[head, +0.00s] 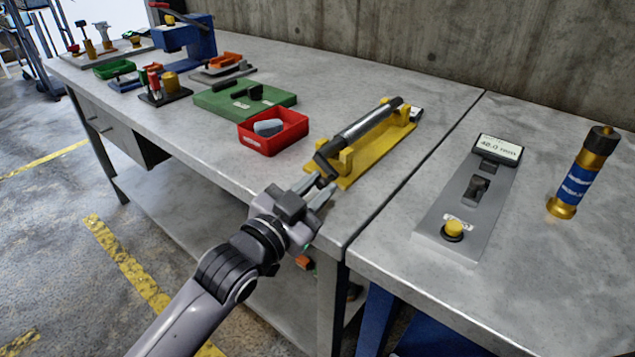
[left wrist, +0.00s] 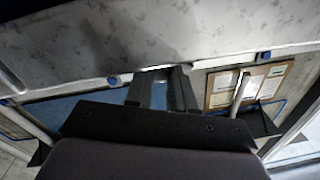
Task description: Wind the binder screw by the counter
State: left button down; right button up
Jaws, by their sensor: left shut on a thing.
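The binder screw (head: 366,124) is a grey metal cylinder with dark ends, lying slanted in a yellow cradle (head: 385,145) near the bench's right side. A small pale display (head: 416,114), possibly the counter, shows partly behind its far end; its reading is too small to tell. My left gripper (head: 318,187) is at the near end, its fingers shut around the dark crank piece (head: 326,166), which they partly hide. In the left wrist view the dark fingers (left wrist: 167,92) show in front of a pale grey surface; what they hold is unclear there. My right gripper is not in view.
A red tray (head: 291,136) with a grey piece stands left of the cradle, beside a green board (head: 215,105). A concrete wall rises behind.

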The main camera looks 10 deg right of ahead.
pick_arm(q)
jog(key=shift+w+a+f+m, duration=0.2)
jog(key=shift+f+m, duration=0.15)
jog(key=shift+m, duration=0.65)
jog(key=c, duration=1)
grip_release()
jog(key=shift+s, duration=0.1)
